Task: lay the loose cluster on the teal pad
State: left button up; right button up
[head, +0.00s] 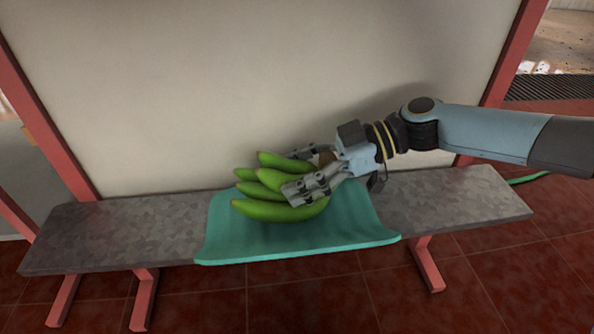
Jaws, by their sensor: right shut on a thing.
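The loose cluster of green bananas (281,209) is on or just over the teal pad (300,243), towards its back left part. I cannot tell whether its whole weight rests there. My right gripper (297,172) reaches in from the right and is shut on the cluster near its crown, which the fingers partly hide. The teal pad lies across the middle of a grey bench, and its front edge hangs over the bench's front. My left gripper is not in view.
The grey metal bench (120,238) has bare room on both sides of the pad. A pale panel (240,80) in a red frame stands close behind it. Red floor tiles (480,280) lie below. A green hose end (530,179) shows at the right.

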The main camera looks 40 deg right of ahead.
jog(key=shift+f, duration=0.25)
jog(key=o, duration=1.7)
jog(key=shift+o, duration=0.4)
jog(key=shift+f, duration=0.15)
jog(key=shift+s, duration=0.1)
jog(key=v, duration=0.5)
jog(key=shift+s+d, duration=0.15)
jog(key=shift+d, duration=0.1)
jog(key=shift+s+d+r, duration=0.4)
jog(key=shift+d+r, duration=0.15)
jog(key=shift+d, duration=0.15)
